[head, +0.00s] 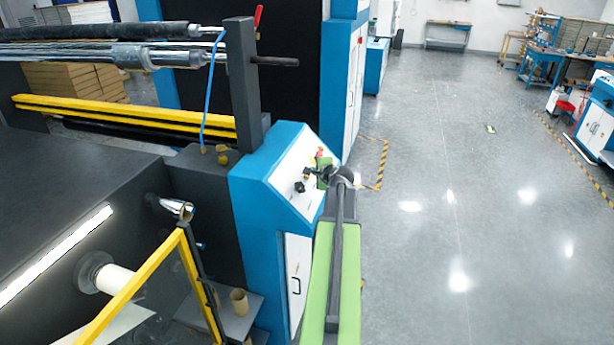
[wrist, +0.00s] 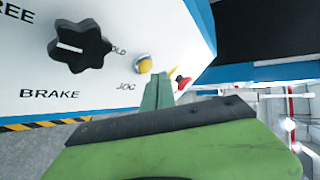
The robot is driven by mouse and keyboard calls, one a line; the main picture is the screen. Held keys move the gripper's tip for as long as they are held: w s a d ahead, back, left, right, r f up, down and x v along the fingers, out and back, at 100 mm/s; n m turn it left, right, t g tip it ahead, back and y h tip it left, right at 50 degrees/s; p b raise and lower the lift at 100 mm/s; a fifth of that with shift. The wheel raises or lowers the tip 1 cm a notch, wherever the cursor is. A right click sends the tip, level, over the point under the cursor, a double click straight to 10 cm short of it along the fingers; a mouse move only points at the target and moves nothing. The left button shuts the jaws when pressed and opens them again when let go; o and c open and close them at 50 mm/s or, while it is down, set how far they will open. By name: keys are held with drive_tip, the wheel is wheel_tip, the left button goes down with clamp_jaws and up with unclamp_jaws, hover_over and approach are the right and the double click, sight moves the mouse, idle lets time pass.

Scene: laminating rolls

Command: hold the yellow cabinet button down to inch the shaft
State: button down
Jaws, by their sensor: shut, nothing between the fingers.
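The yellow button (wrist: 144,65) sits in a pale metal ring on the white sloped cabinet panel, beside the words HOLD and JOG, in the wrist view. In the head view the yellow button (head: 306,176) is a small spot near my gripper's tip. My gripper (wrist: 160,80) is shut and empty. Its green fingertips are just right of and below the button in the wrist view, close to the panel. I see no clear contact with the button. In the head view my gripper (head: 312,172) reaches over the panel from the right.
A black selector knob (wrist: 80,48) with FREE and BRAKE labels is left of the button. A red button (wrist: 182,83) is just past my fingertips. The blue cabinet (head: 262,215) stands beside the dark roll machine. Open grey floor (head: 470,210) lies to the right.

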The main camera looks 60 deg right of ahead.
drive_tip(key=shift+w+a+f+b, duration=0.1)
drive_tip(key=shift+w+f+b, duration=0.2)
drive_tip(key=shift+w+a+f, duration=0.1)
drive_tip(key=shift+w+f, duration=0.15)
idle(2.1)
idle(1.8)
drive_tip(key=shift+s+d+r+p, duration=0.2)
drive_tip(key=shift+s+r+p, duration=0.15)
drive_tip(key=shift+s+r, duration=0.2)
drive_tip(key=shift+r, duration=0.1)
drive_tip(key=s+r+p, duration=0.1)
drive_tip(key=s+d+r+p, duration=0.1)
drive_tip(key=s+r+p, duration=0.1)
drive_tip(key=shift+s+r, duration=0.2)
idle(1.0)
